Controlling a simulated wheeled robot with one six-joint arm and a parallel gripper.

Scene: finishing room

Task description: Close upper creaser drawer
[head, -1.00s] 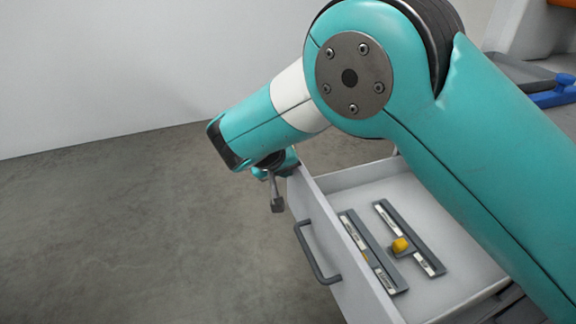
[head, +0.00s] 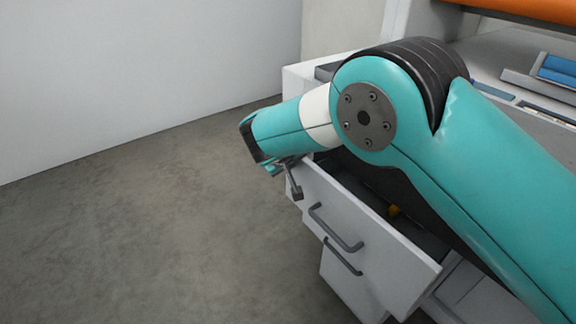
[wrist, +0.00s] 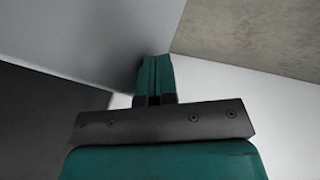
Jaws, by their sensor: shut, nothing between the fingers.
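The upper creaser drawer (head: 375,228) is light grey with a dark bar handle (head: 335,229), and it stands partly open. My gripper (head: 296,191) is shut and empty, at the far left end of the drawer front. I cannot tell whether it touches the panel. In the wrist view my gripper's fingers (wrist: 155,75) are together, close to pale surfaces. My arm hides much of the drawer's right side.
A lower drawer front (head: 348,285) with its own handle (head: 343,257) is below. The white creaser top (head: 500,50) carries a blue item (head: 557,70) at the right, under an orange part (head: 520,12). Grey floor (head: 150,240) to the left is clear.

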